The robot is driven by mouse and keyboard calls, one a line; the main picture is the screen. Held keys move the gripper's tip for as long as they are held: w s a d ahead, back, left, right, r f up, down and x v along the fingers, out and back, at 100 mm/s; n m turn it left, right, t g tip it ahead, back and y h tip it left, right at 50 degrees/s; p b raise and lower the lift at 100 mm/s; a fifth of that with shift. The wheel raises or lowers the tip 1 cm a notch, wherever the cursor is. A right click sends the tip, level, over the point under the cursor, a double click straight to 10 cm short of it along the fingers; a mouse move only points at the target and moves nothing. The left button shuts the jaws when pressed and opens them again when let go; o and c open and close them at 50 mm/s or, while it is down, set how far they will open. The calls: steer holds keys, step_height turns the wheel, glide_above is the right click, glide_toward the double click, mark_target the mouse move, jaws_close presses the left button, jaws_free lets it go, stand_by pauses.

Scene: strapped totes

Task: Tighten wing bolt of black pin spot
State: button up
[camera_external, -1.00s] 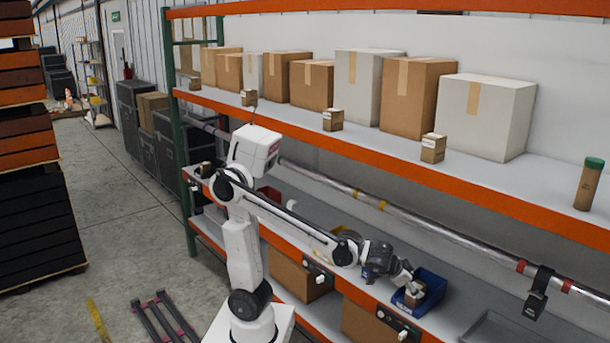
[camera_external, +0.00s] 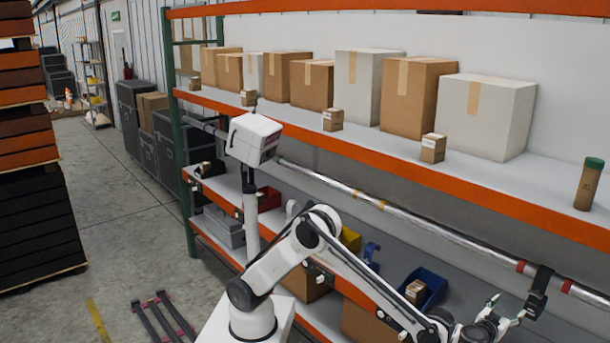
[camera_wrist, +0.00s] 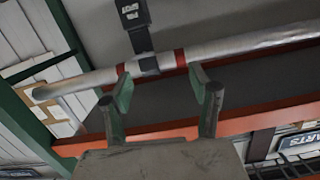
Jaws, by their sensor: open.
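The black pin spot (camera_external: 536,304) hangs by a black clamp (camera_external: 543,278) from the silver pipe, at the right of the external view, between red bands. In the wrist view, a black fixture body (camera_wrist: 133,14) and its clamp on the pipe (camera_wrist: 148,65) show above my fingers. I cannot make out the wing bolt in either view. My gripper (camera_external: 508,306) is open and empty, just left of the pin spot in the external view. Its two fingers (camera_wrist: 160,82) point toward the pipe in the wrist view, with a gap between them and nothing held.
The silver pipe (camera_external: 440,232) runs along the rack below the orange upper beam (camera_external: 400,166). A blue bin (camera_external: 432,284) with a small carton (camera_external: 415,291) sits on the lower shelf, left of my gripper. Cartons (camera_external: 417,97) stand on the upper shelf.

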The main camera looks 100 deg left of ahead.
mark_target(534, 296)
steer(key=w+d+n+y, duration=0.1)
steer(key=w+d, duration=0.1)
steer(key=d, duration=0.2)
steer(key=shift+t, duration=0.4)
steer(key=p+x, duration=0.3)
steer(key=x, duration=1.1)
steer(key=shift+a+f+p, duration=0.15)
steer(key=shift+f+p, duration=0.05)
steer(key=shift+p, duration=0.1)
steer(key=shift+c, duration=0.5)
steer(key=c, duration=1.1)
steer(key=shift+o, duration=0.2)
